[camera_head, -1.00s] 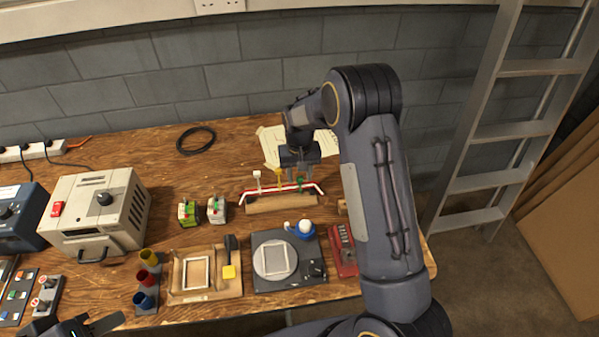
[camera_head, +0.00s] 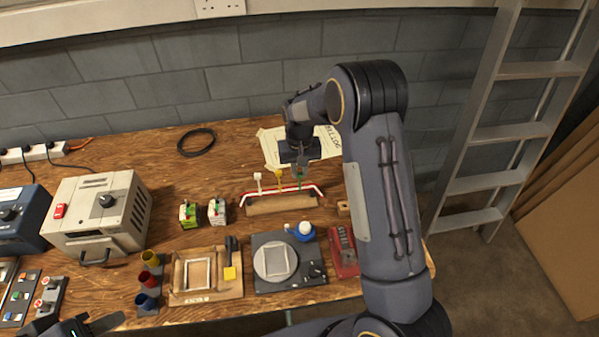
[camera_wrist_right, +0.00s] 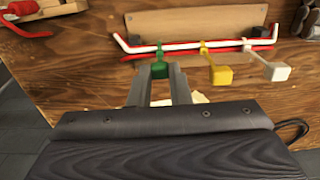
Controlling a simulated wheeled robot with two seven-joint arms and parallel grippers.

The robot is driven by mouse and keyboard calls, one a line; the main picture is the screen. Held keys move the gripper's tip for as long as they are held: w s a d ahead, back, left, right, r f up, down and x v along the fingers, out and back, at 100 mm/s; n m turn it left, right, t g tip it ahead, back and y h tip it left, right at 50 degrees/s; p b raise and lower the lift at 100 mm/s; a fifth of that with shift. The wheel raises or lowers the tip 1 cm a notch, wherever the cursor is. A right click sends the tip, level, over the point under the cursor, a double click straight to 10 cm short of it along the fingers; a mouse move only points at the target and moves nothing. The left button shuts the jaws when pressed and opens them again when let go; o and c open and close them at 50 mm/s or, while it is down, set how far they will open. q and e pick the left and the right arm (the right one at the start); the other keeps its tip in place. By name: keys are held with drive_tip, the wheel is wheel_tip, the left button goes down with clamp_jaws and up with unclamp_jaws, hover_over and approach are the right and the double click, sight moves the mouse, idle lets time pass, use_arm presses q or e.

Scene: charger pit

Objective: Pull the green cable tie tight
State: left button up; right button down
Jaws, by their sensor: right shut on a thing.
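The green cable tie (camera_head: 300,179) stands up at the right of the cable bundle (camera_head: 270,193), a red and a white cable on a wooden block. In the right wrist view the green tie's block-shaped end (camera_wrist_right: 158,67) is between the fingertips of my right gripper (camera_wrist_right: 159,76), which is shut on it. The gripper (camera_head: 300,173) reaches it from above and behind. A yellow tie (camera_head: 279,176) and a white tie (camera_head: 258,178) stand to its left. My left gripper (camera_head: 78,329) is at the lower left edge, partly cut off; its opening is unclear.
Papers (camera_head: 326,142) lie behind the bundle. A turntable-like unit (camera_head: 287,270) with a blue-and-white bottle, a wooden fixture (camera_head: 178,287) and a red device (camera_head: 342,257) stand in front. Bare wood lies left of the bundle.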

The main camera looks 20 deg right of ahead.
sight(299, 173)
wheel_tip(299, 173, up, 2)
drive_tip(key=c, duration=1.3)
unclamp_jaws()
drive_tip(key=shift+f, duration=0.1)
drive_tip(key=shift+r+b, duration=0.35)
drive_tip(key=shift+r, duration=3.6)
